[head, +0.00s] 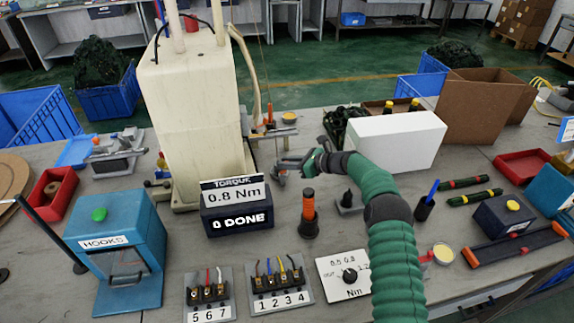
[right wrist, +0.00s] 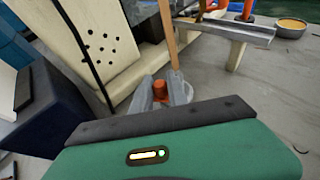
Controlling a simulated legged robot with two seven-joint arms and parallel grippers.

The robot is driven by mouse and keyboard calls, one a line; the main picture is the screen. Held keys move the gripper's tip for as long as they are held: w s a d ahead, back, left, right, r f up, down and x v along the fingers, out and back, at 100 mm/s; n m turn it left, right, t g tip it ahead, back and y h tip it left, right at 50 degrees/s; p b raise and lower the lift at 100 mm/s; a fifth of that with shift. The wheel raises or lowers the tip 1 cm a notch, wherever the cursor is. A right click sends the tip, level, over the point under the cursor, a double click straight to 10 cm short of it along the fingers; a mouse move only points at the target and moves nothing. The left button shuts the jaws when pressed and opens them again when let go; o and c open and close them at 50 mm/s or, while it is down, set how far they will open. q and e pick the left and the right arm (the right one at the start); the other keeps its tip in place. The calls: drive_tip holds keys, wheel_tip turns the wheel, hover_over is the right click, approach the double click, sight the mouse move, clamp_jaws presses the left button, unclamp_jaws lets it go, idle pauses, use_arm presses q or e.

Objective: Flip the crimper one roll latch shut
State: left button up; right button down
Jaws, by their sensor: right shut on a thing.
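My right gripper (head: 279,168) reaches in from the right, over the table just right of the tall cream machine. In the right wrist view its two grey fingers (right wrist: 160,92) are closed on a small orange-red piece (right wrist: 160,88). I cannot tell whether the orange-red piece is the roll latch. No crimper label is readable, so I cannot pick out crimper one with certainty. A grey bracket with orange-handled tools (head: 270,127) stands behind the gripper, and also shows in the right wrist view (right wrist: 232,30). My left gripper is out of view.
The cream machine (head: 195,110) stands close left of the gripper. The torque display (head: 236,208) reads 0.8 Nm and 0 DONE. An orange-black driver (head: 309,215) stands upright in front. A white box (head: 395,140) is behind my right arm. The blue HOOKS box (head: 115,250) is front left.

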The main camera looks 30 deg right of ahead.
drive_tip(key=shift+d+r, duration=0.1)
drive_tip(key=c, duration=1.3)
unclamp_jaws()
drive_tip(key=p+v, duration=0.1)
drive_tip(key=v, duration=1.5)
drive_tip(key=shift+s+d, duration=0.2)
drive_tip(key=shift+d, duration=0.1)
drive_tip(key=shift+r, duration=0.1)
